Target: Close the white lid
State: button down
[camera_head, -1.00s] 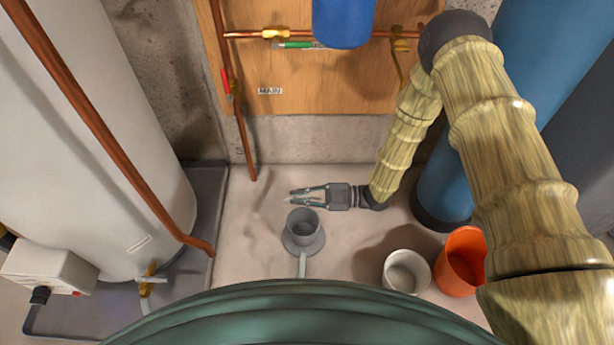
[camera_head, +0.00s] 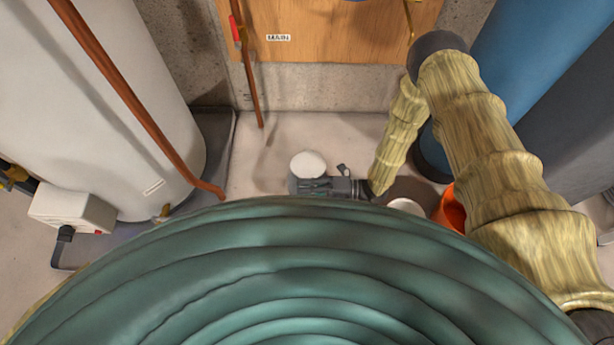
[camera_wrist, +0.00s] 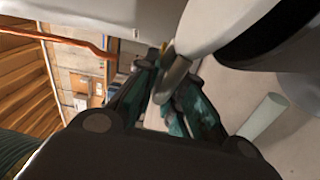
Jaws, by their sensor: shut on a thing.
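The white lid (camera_head: 308,163) shows as a pale disc over the grey upright pipe (camera_head: 293,184) on the floor, just beyond my gripper (camera_head: 304,187). In the wrist view a large white rounded part, apparently the lid (camera_wrist: 205,25), fills the top beside a black area. My gripper (camera_wrist: 170,88) has its fingers closed around a small grey tab-like piece (camera_wrist: 173,78) at the lid's edge. Whether the lid touches the pipe's rim all round cannot be told. The pipe's mouth is hidden in the head view.
A white bucket (camera_head: 407,205) and an orange bucket (camera_head: 450,211) stand right of the gripper, partly hidden by my green body. A white tank (camera_head: 110,100) stands left and a blue cylinder (camera_head: 520,70) right. A pale pipe (camera_wrist: 263,117) lies near the gripper. Floor left of the lid is clear.

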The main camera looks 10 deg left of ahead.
jog(key=shift+d+f+n, duration=0.1)
jog(key=shift+f+n, duration=0.6)
jog(key=shift+f, duration=1.1)
jog(key=c, duration=1.6)
grip_release()
jog(key=shift+s+f, duration=0.1)
jog(key=shift+o, duration=0.2)
jog(key=shift+r, duration=5.05)
